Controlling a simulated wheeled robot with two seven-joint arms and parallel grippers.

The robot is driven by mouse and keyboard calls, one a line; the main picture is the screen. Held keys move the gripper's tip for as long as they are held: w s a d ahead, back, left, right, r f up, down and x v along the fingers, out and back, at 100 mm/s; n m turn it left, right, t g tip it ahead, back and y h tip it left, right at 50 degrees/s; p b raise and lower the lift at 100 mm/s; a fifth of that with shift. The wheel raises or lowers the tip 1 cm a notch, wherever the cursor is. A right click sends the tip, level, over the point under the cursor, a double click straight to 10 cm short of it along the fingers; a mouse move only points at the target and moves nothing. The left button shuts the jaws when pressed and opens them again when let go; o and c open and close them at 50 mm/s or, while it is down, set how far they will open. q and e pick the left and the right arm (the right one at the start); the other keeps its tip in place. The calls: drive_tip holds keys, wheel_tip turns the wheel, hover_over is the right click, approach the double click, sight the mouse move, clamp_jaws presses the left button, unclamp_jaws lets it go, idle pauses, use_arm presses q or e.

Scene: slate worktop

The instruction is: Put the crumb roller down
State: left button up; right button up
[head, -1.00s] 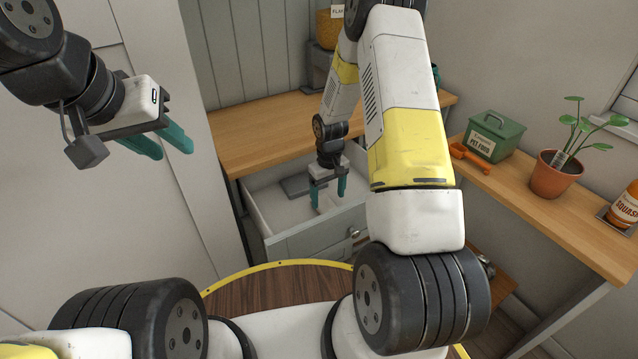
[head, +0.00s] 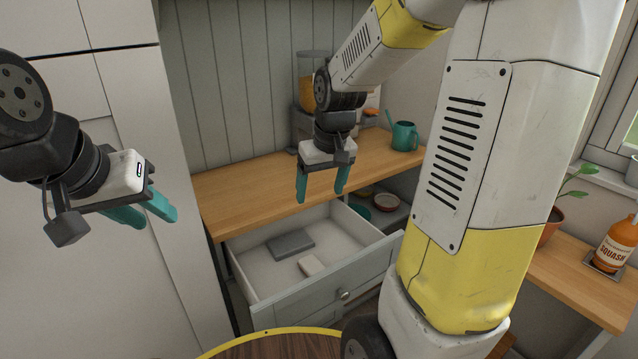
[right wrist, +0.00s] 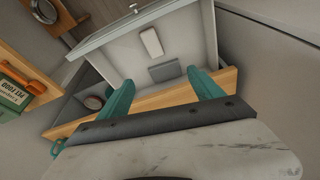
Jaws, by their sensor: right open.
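A small off-white rounded block (head: 311,265), which looks like the crumb roller, lies on the floor of the open drawer (head: 345,290), towards its front. It also shows in the right wrist view (right wrist: 151,42). A flat grey box (head: 290,243) lies behind it, apart from it. My right gripper (head: 320,200) hangs above the drawer's back end near the worktop edge, its teal fingers apart with nothing between them. My left gripper (head: 156,218) is at the left, beside the pale cabinet; its fingers are apart and empty, far from the drawer.
The wooden worktop (head: 240,195) behind the drawer is mostly bare. A teal watering can (head: 404,136) stands at its right end, with dishes (head: 385,202) on a shelf below. A squash bottle (head: 616,242) stands on the right-hand counter. The green pet food tin (right wrist: 12,95) shows in the right wrist view.

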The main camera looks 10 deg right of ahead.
drive_tip(key=s+a+r+t, duration=0.1)
drive_tip(key=s+r, duration=0.4)
drive_tip(key=s, duration=0.3)
drive_tip(key=s+r+m+t+y, duration=0.1)
drive_tip(key=s+r, duration=0.3)
drive_tip(key=s, duration=0.4)
drive_tip(key=shift+a+r+m+t, duration=0.3)
drive_tip(key=shift+a+r+t, duration=0.05)
drive_tip(key=shift+t, duration=0.35)
